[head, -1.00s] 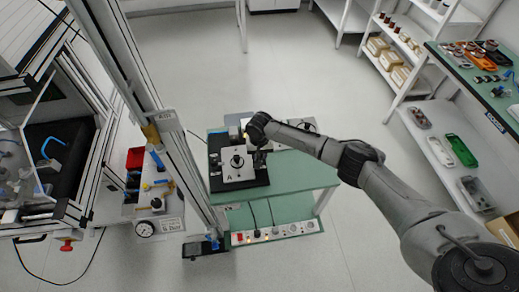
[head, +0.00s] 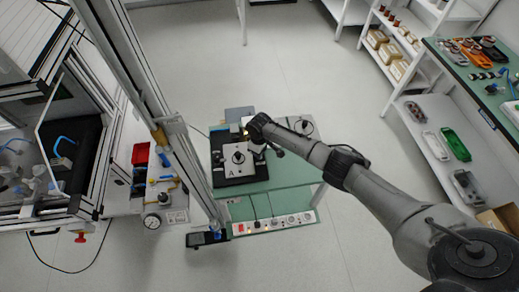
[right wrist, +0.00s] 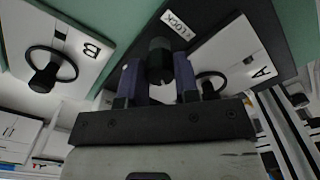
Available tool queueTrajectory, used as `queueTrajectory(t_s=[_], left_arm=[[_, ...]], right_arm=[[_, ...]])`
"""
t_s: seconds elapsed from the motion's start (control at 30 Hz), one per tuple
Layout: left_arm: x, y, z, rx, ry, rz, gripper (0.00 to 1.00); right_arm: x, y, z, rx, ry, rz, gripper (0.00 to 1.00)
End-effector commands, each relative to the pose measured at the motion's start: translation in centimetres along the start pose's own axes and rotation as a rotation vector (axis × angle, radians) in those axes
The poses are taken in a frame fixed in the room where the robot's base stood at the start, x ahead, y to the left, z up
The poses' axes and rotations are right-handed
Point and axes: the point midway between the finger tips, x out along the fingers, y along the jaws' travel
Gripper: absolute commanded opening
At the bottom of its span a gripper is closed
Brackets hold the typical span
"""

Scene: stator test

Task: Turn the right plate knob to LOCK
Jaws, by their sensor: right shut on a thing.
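My right gripper (right wrist: 160,78) is shut on a dark cylindrical knob (right wrist: 160,58) in the right wrist view, with one finger on each side of it. A white LOCK label (right wrist: 179,24) lies just beyond the knob. The white plate marked A (right wrist: 235,57), with a ring handle, is to the right of the fingers. In the head view, plate A (head: 240,168) sits on a black base (head: 217,158), and my right arm reaches to its upper right. The wrist hides the knob there. The knob's exact angle is unclear. My left gripper is out of view.
A white plate marked B (right wrist: 68,40) with a ring handle lies to the left in the right wrist view. The green bench (head: 285,178) has free room at its front right. A power strip (head: 275,224) runs along its front, and a metal upright (head: 160,120) stands left.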

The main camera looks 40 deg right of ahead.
Motion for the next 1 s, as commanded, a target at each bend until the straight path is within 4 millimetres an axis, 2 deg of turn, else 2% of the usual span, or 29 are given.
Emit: queueTrajectory(t_s=[0.2, 0.5, 1.0], left_arm=[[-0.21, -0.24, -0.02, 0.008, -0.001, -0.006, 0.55], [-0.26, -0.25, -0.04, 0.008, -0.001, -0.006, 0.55], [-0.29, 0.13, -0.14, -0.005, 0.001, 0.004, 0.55]], right_arm=[[-0.04, 0.00, -0.04, -0.190, 0.002, 0.000, 0.06], [-0.03, 0.01, -0.06, -0.387, 0.002, 0.001, 0.06], [-0.05, 0.00, -0.08, -0.507, 0.002, 0.000, 0.06]])
